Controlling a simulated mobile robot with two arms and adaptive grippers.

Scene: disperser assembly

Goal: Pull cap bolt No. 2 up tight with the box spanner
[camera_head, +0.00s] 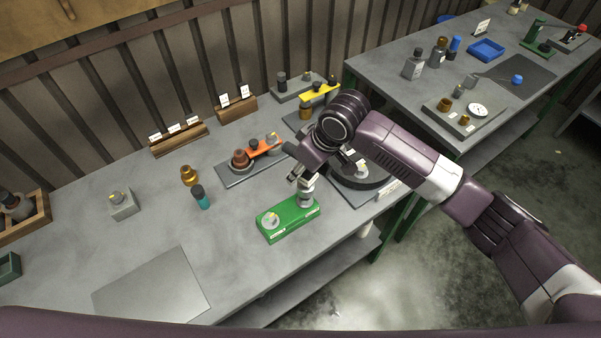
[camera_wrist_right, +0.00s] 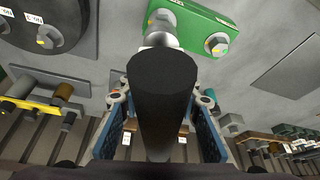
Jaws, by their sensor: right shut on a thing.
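My right gripper (camera_head: 303,178) is shut on the box spanner (camera_wrist_right: 162,95), a dark cylinder with a silver lower end; in the head view its silver end (camera_head: 308,187) shows below the fingers. The spanner points down at the right end of a green block (camera_head: 288,225). Beside its tip is a hex bolt (camera_wrist_right: 162,18); whether they touch I cannot tell. A second hex bolt (camera_head: 270,219) stands at the block's left end. A dark round cap (camera_head: 362,181) lies behind the gripper, partly hidden; number labels (camera_wrist_right: 33,18) show on it, hard to read. My left gripper is not in view.
An orange-topped fixture (camera_head: 265,150) and a yellow-topped one (camera_head: 320,90) stand behind. A teal-bodied bottle (camera_head: 201,198) and a brass part (camera_head: 189,175) are left of the block. A flat grey plate (camera_head: 152,288) lies front left. Bench space between is clear.

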